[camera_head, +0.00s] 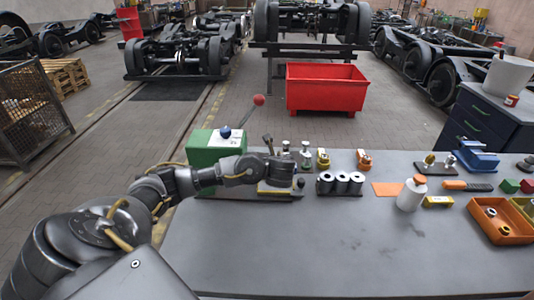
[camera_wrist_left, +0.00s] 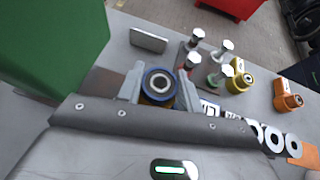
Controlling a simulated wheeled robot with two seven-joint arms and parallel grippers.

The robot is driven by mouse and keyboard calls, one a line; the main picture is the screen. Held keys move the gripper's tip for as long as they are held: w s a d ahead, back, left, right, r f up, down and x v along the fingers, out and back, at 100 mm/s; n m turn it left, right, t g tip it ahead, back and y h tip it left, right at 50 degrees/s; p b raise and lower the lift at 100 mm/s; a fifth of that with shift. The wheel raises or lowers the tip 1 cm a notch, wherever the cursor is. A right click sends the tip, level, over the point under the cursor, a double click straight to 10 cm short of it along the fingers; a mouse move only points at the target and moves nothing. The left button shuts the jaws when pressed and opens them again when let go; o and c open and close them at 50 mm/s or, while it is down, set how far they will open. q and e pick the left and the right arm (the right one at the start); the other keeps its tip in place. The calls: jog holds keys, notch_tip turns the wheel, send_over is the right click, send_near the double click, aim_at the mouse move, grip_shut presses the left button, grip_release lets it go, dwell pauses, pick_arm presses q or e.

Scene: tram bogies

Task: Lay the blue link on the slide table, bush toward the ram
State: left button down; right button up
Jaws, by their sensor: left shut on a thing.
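My left gripper (camera_wrist_left: 160,90) is shut on the blue link (camera_wrist_left: 147,76). In the left wrist view a blue ring with a metal bush at its centre shows between the two fingers; the rest of the link is hidden. In the head view my left gripper (camera_head: 285,172) is beside the green press (camera_head: 203,154), over its low base, and hides the link. The press also fills the upper left of the wrist view (camera_wrist_left: 50,40). A yellow-marked part of the base (camera_head: 275,190) shows below the gripper. I cannot tell whether the link touches the slide table. My right gripper is not in view.
Metal pegs (camera_head: 305,157), a yellow link (camera_head: 322,159) and an orange link (camera_head: 363,159) stand behind and right of the gripper. A white bottle (camera_head: 410,195) and an orange tray (camera_head: 500,232) are farther right. The front bench is clear.

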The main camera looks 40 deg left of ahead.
pick_arm(q)
jog(key=shift+s+a, duration=0.1)
jog(key=shift+a, duration=0.6)
jog(key=shift+r, duration=0.1)
jog(key=shift+r, duration=0.15)
notch_tip(320, 180, down, 6)
jog(key=b, duration=0.4)
jog(key=shift+d, duration=0.1)
dwell(1.8)
jog(key=shift+f+b, duration=0.8)
jog(key=shift+f, duration=0.35)
